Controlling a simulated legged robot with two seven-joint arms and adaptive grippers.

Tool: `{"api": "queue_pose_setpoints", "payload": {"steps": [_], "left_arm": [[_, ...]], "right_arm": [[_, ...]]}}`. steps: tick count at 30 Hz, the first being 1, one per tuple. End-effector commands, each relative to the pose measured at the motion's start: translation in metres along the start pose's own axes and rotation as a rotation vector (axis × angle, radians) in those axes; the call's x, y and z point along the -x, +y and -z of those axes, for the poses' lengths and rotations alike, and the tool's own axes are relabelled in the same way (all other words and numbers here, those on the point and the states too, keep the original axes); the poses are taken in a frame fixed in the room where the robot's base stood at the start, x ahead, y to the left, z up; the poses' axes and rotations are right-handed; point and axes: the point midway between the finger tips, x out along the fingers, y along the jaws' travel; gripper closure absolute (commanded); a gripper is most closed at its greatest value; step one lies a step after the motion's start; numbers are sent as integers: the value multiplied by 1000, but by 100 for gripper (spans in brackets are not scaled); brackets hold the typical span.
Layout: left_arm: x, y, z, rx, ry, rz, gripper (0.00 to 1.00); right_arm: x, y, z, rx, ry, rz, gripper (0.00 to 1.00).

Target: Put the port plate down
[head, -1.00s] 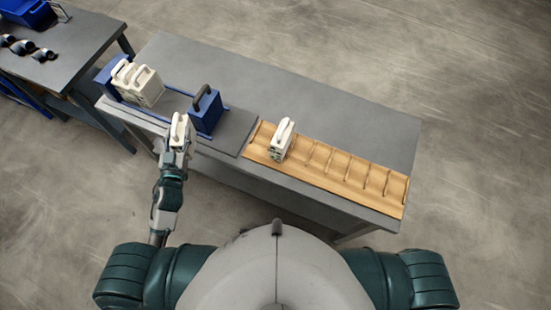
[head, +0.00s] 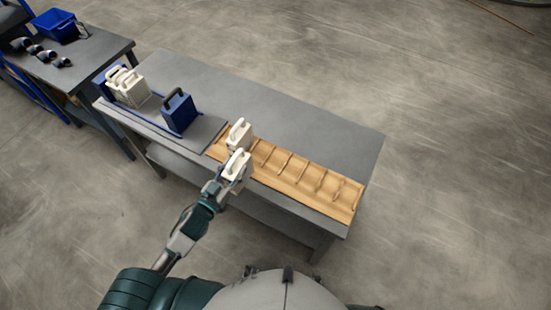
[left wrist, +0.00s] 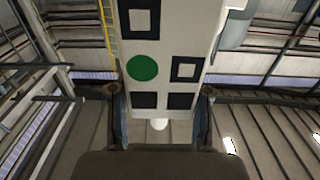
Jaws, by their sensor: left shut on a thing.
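My left gripper (head: 226,177) is shut on a white port plate (head: 238,165) with a handle on top. The plate is at the front edge of the wooden slotted rack (head: 290,177), in front of another white plate (head: 239,134) standing at the rack's left end. I cannot tell whether the held plate touches the rack. In the left wrist view the held plate (left wrist: 160,45) fills the upper middle, with black-and-white square marks and a green disc, between the fingers (left wrist: 160,115). My right gripper is not in view.
On the table's left part, white plates (head: 131,90) stand together on blue rails, with a blue block (head: 178,110) with a black handle to their right. The rack's slots to the right are empty. A second table (head: 85,55) at the far left holds a blue bin (head: 55,25) and dark pipe pieces (head: 48,55).

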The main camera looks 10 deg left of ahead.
Motion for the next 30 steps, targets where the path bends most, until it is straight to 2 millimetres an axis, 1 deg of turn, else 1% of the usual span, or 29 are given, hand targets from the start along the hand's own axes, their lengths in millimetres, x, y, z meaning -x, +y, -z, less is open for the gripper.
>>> {"api": "queue_pose_setpoints", "payload": {"steps": [1,3,8,9,12,15,19,21,23,27,30], "left_arm": [[-14,-2,2,-2,8,1,100],[-35,-5,1,-1,9,1,100],[-81,-9,-5,2,8,2,100],[-92,-9,-6,1,7,2,100],[-115,-7,-8,-1,6,1,100],[-130,-5,-10,0,4,1,100],[-137,-3,-12,-3,2,1,100],[-138,-2,-19,-4,0,2,100],[-137,-3,-27,-2,-1,2,100],[-136,-5,-47,0,0,2,100],[-136,-6,-48,-1,2,1,100]], "right_arm": [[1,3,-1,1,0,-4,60],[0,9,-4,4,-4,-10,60],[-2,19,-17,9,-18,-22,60],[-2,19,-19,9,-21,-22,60],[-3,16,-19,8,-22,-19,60],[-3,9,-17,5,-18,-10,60],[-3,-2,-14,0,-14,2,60],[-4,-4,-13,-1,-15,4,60],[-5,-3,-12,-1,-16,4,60],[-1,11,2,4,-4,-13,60],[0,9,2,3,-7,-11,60]]}}
